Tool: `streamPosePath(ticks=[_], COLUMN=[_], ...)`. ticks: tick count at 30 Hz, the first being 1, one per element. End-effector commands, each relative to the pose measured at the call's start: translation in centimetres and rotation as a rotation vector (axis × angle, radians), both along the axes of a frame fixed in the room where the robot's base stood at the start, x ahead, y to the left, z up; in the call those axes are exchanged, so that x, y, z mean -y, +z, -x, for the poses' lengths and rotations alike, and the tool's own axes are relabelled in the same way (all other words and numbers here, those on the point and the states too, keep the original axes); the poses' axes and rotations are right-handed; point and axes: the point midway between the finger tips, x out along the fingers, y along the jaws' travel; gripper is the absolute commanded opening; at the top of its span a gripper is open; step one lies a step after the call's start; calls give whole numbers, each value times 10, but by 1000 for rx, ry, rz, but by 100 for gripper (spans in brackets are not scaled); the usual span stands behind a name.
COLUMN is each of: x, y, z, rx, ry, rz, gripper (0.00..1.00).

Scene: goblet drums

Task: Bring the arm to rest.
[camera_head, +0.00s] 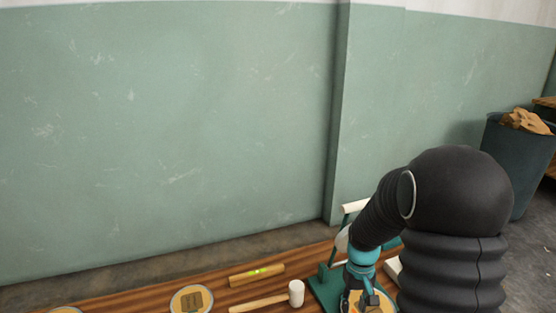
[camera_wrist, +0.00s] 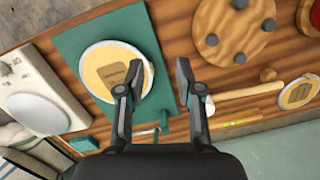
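My gripper (camera_wrist: 159,68) is open in the wrist view, with nothing visible between its fingers. The left fingertip overlaps the right rim of a round pale disc with a brown patch (camera_wrist: 108,68), which lies on a teal board (camera_wrist: 72,42). I cannot tell whether they touch. The right finger is over the wooden bench (camera_wrist: 172,30). In the head view my gripper (camera_head: 366,288) is low over the bench, partly hidden by my dark arm, which reaches down on the right. A teal stand (camera_head: 326,286) with a pale roller is beside it.
A white-headed mallet (camera_head: 296,293), a wooden level (camera_head: 257,275) and another patched disc (camera_head: 192,300) lie left of the arm. A pegged round board (camera_wrist: 210,45) and a white scale (camera_wrist: 40,75) flank the gripper. A dark bin (camera_head: 515,165) stands right; the wall is behind.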

Motion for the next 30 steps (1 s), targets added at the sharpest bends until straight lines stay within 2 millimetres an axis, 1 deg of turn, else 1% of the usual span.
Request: streamPosePath(ticks=[1,12,21,30], x=[-2,-19,-31,-41], y=[16,118,186,243], z=[7,73,127,174], rx=[12,117,248,424], ry=[-14,-107,-138,-124], rz=[2,16,14,4], gripper=[36,36,36,36])
